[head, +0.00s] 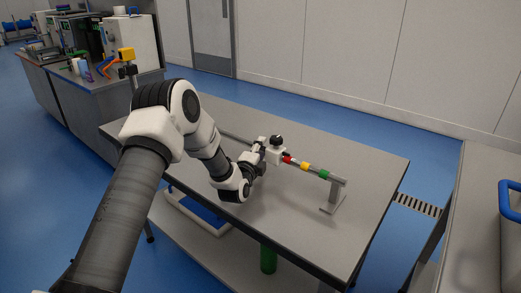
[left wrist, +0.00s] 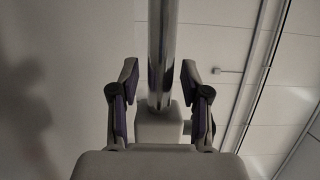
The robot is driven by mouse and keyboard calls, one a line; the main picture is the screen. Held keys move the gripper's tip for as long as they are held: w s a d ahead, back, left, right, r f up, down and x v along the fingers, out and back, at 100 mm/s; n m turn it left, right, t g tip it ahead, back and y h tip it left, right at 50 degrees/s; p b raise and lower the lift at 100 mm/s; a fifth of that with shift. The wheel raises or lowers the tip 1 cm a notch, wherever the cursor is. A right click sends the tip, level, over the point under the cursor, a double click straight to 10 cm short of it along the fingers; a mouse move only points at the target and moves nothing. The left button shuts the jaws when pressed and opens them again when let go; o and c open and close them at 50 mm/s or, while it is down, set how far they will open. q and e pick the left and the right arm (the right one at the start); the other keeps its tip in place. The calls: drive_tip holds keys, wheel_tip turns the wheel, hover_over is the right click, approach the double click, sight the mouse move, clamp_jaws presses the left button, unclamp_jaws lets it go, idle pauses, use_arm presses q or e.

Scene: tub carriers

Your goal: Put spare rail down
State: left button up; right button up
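A thin grey rail (head: 234,138) runs across the table, raised above its top. Toward its right end it has red, yellow and green bands, and a grey stand (head: 337,197) carries that end. A white block with a black knob (head: 277,150) sits on the rail near my left gripper (head: 260,155). In the left wrist view a shiny metal bar (left wrist: 162,50) passes between the two spread fingers of the left gripper (left wrist: 160,82), with a narrow gap on each side. A pale block (left wrist: 158,125) is at the bar's lower end. I cannot tell which piece is the spare rail. My right gripper is not in view.
The grey table (head: 300,227) is mostly bare. Under it are a white frame (head: 190,215) and a green cylinder (head: 268,258). A bench with equipment stands at the back left. Another counter (head: 481,200) with a blue handle is at the right.

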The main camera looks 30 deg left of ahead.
use_arm(q)
drive_tip(key=shift+r, duration=0.1)
drive_tip(key=shift+s, duration=0.2)
drive_tip(key=v, duration=1.1)
drive_tip(key=shift+s+d, duration=0.15)
drive_tip(key=shift+s, duration=0.2)
